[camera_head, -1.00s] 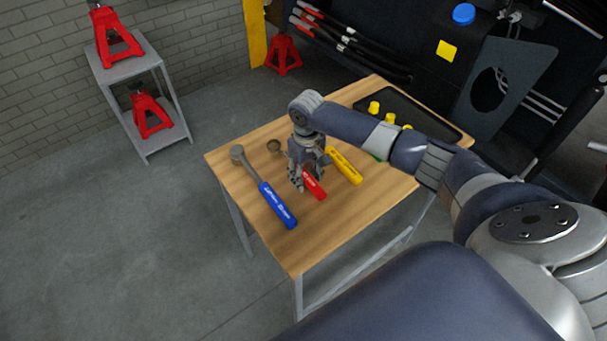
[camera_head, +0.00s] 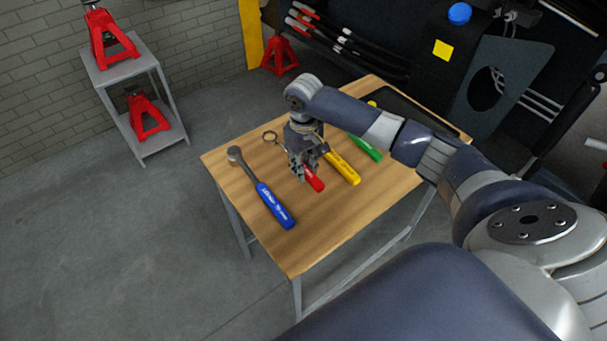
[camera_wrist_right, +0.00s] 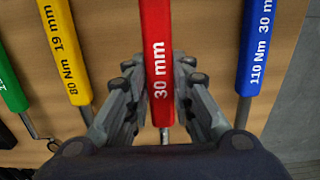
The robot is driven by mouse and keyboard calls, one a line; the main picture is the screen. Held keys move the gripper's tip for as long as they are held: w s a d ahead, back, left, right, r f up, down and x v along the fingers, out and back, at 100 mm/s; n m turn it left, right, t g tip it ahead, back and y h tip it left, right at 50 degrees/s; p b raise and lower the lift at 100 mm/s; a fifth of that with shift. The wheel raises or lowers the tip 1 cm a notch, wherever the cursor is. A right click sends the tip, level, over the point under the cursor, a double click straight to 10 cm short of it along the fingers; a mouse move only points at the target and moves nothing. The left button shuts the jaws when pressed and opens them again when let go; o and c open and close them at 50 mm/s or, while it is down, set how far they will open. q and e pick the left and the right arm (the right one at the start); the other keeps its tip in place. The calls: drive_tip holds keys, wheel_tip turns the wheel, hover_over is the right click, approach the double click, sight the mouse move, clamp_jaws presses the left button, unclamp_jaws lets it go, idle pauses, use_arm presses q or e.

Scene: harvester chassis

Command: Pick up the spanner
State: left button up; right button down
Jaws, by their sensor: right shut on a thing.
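The spanner has a red handle (camera_head: 314,180) and a metal ring end (camera_head: 270,137); its middle is hidden behind my right gripper. In the right wrist view its red handle (camera_wrist_right: 158,35) reads "30 mm". My right gripper (camera_head: 303,172) is shut on this handle, with finger pads on both sides of it, as the wrist view also shows (camera_wrist_right: 160,72). The spanner appears slightly above the wooden table (camera_head: 290,240); the exact gap is hard to tell. My left gripper is not in view.
A blue-handled wrench (camera_head: 275,206) lies left of the spanner. A yellow-handled tool (camera_head: 343,168) and a green-handled tool (camera_head: 366,148) lie right of it. A black tray (camera_head: 440,125) is at the table's back right. A grey stand (camera_head: 125,62) with red jacks stands left.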

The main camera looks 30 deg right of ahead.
drive_tip(key=s+a, duration=0.1)
drive_tip(key=s, duration=0.4)
drive_tip(key=s+a, duration=0.2)
drive_tip(key=s, duration=0.3)
drive_tip(key=s+a+r+b, duration=0.1)
drive_tip(key=s+a, duration=0.1)
drive_tip(key=s, duration=0.3)
drive_tip(key=shift+s+r, duration=0.1)
drive_tip(key=c, duration=2.2)
unclamp_jaws()
clamp_jaws()
